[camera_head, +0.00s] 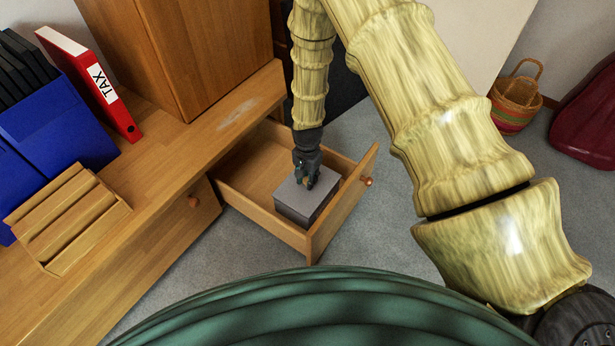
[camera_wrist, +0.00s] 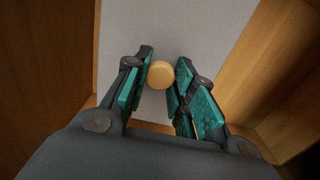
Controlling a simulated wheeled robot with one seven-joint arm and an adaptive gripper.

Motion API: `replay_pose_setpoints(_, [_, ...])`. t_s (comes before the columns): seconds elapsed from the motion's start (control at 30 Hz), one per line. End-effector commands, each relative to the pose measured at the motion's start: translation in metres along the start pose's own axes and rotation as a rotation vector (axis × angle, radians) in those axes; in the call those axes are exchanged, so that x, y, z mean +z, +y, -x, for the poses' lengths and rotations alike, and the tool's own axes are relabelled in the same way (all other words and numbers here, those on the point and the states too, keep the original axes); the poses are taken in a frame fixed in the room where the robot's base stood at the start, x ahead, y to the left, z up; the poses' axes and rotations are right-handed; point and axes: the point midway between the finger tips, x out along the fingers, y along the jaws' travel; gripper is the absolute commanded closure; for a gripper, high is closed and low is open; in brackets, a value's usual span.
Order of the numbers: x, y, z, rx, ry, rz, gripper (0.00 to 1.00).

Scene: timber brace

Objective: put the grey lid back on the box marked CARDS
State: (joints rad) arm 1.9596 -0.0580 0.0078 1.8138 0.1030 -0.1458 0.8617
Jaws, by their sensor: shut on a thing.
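The grey lid (camera_head: 290,196) is the light flat top of a grey block in the open drawer. In the wrist view the lid (camera_wrist: 205,28) fills the middle, with a round wooden knob (camera_wrist: 160,74) on it. My gripper (camera_head: 308,180) points down over the lid, its fingers on either side of the knob. In the wrist view my gripper (camera_wrist: 164,72) is shut on this knob. Darker grey sides (camera_head: 318,208) show under the lid in the head view. No CARDS marking is readable, and I cannot tell whether these sides belong to a box.
The drawer (camera_head: 345,215) is pulled out, with wooden walls close around the block and bare floor to its left. The wooden top (camera_head: 165,160) holds a slatted wooden tray (camera_head: 119,212), blue holders (camera_head: 60,125) and a red TAX binder (camera_head: 88,80). A basket (camera_head: 515,100) stands on the carpet.

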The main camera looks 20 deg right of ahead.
Motion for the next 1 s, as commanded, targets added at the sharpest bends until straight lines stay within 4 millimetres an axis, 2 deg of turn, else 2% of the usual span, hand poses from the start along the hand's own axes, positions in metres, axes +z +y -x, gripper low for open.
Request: replay_pose_setpoints(1.0, [-0.0001,-0.0001,-0.0067,0.000,0.000,0.001,1.00])
